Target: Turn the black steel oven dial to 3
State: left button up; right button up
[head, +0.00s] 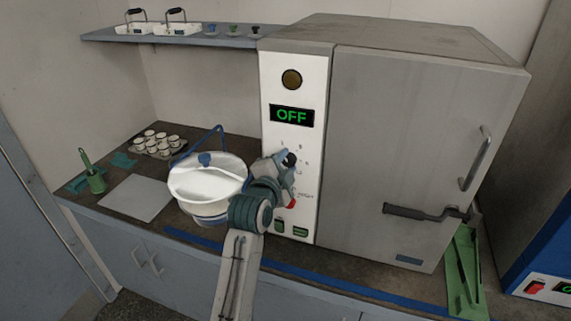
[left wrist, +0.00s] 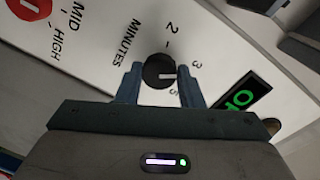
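The black steel oven dial (left wrist: 159,71) sits on the white control panel (left wrist: 100,50), with its white pointer line toward the right in the left wrist view, close to the printed 3. The marks 2 and MINUTES stand beside it. My left gripper (left wrist: 160,78) has one finger on each side of the dial, apparently touching it. In the head view my left gripper (head: 283,165) is at the oven's panel and partly covers the dial (head: 290,159). The oven display (head: 292,115) reads OFF. My right gripper is not in view.
A white lidded pot (head: 207,178) stands left of my arm. The oven door (head: 400,140) has a handle and a dark latch lever (head: 425,213). A shelf (head: 190,40) hangs above left.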

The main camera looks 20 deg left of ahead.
pick_arm(q)
jog(key=o, duration=0.4)
jog(key=shift+o, duration=0.2)
jog(key=shift+s, duration=0.35)
jog(key=s+b, duration=0.3)
jog(key=s, duration=0.7)
jog(key=shift+a+r, duration=0.3)
jog(key=shift+r, duration=0.05)
